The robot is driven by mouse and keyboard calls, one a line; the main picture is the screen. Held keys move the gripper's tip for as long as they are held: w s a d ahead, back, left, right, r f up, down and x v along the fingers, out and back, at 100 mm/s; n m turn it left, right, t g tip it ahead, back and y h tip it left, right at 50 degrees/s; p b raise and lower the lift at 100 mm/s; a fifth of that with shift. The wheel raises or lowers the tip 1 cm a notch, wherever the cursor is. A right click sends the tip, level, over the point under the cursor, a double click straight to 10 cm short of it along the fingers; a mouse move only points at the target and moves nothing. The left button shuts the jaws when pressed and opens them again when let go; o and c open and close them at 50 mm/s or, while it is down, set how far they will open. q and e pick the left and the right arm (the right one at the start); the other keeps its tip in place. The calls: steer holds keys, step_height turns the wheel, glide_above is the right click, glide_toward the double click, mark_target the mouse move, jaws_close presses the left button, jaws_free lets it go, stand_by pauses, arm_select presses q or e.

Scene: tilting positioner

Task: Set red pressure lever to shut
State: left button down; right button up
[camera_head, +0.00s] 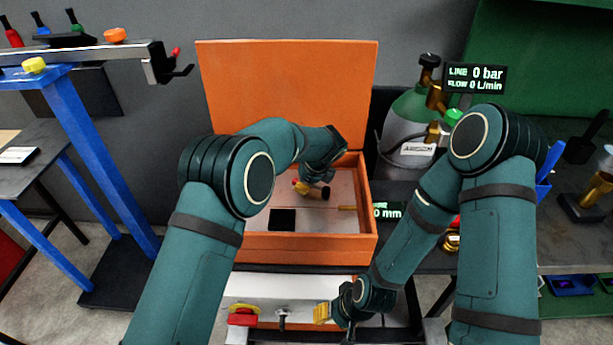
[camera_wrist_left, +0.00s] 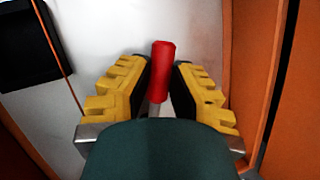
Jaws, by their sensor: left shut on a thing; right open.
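The red lever (camera_wrist_left: 163,60) shows in the left wrist view as a red cylindrical grip on a pale stem. It stands between the yellow fingers of my left gripper (camera_wrist_left: 159,75), which is shut on it. In the head view my left arm reaches into the open orange box (camera_head: 305,247), and my left gripper (camera_head: 303,187) is small and partly hidden by my wrist there. My right gripper (camera_head: 326,313) is open and empty, low in front of the box, with a yellow finger showing.
A black square (camera_head: 282,220) lies on the box's pale floor. The orange lid (camera_head: 288,85) stands up behind. A gas cylinder (camera_head: 408,125) stands to the right; its display (camera_head: 475,78) reads 0 bar and 0 L/min. A red button (camera_head: 242,318) is below the box. A blue stand (camera_head: 108,165) is left.

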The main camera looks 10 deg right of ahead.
arm_select(q)
steer(key=shift+s+a+f+n+g+y+p, duration=0.15)
steer(key=shift+s+n+g+y+p, duration=0.15)
steer(key=shift+s+n, duration=0.5)
steer(key=shift+s+a+n+g+y+p, duration=0.15)
steer(key=shift+s+n+g+y, duration=0.2)
steer(key=shift+n, duration=0.75)
steer(key=c, duration=0.8)
jaws_free()
steer(key=shift+c, duration=0.2)
steer(key=shift+d+r, duration=0.2)
steer(key=shift+r, duration=0.3)
steer(key=v, duration=1.1)
steer(key=shift+r, duration=0.1)
